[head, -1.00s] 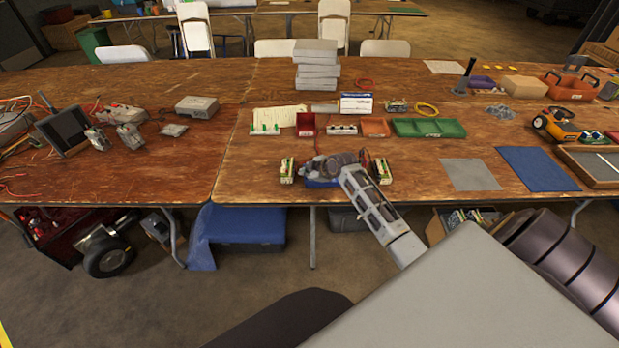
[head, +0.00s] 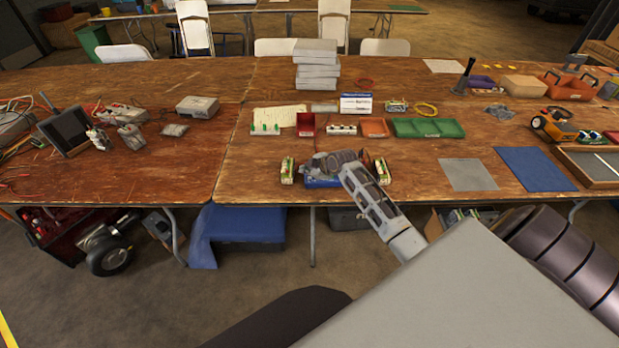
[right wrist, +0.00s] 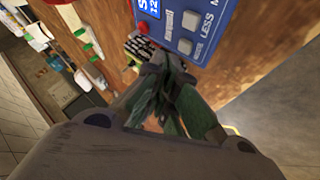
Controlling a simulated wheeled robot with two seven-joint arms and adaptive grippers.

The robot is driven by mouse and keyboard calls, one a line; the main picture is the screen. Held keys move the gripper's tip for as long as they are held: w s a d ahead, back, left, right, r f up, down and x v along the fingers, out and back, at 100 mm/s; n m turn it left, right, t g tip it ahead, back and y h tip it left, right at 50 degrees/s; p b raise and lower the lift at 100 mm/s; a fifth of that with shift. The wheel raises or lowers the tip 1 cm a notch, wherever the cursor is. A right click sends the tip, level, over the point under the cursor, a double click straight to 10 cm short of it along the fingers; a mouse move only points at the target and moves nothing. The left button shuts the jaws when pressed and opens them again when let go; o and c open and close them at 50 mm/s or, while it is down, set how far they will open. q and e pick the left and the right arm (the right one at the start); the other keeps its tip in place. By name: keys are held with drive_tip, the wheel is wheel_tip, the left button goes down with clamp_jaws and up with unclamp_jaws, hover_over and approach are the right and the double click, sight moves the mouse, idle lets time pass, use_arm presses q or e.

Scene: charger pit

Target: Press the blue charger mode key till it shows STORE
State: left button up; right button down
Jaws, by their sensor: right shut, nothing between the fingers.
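The blue charger (head: 316,183) lies near the front edge of the right table, mostly hidden by my right gripper in the head view. In the right wrist view the charger's blue face (right wrist: 203,55) shows at the top, with grey keys, a red button and the word LESS. A lit blue display (right wrist: 148,8) is cut off by the frame, so its full text cannot be read. My right gripper (head: 335,162) is shut and empty over the charger. In the wrist view its fingertips (right wrist: 150,58) are by the panel edge; contact with a key cannot be told. My left gripper is not in view.
Battery packs (head: 288,170) stand on both sides of the charger. Behind it are a red bin (head: 306,124), an orange bin (head: 375,127) and a green tray (head: 428,128). A grey mat (head: 469,174) and a blue mat (head: 536,169) lie to the right.

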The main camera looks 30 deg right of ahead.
sight(308, 180)
wheel_tip(308, 180, up, 5)
drive_tip(key=p, duration=0.4)
drive_tip(key=shift+f, duration=0.15)
idle(0.9)
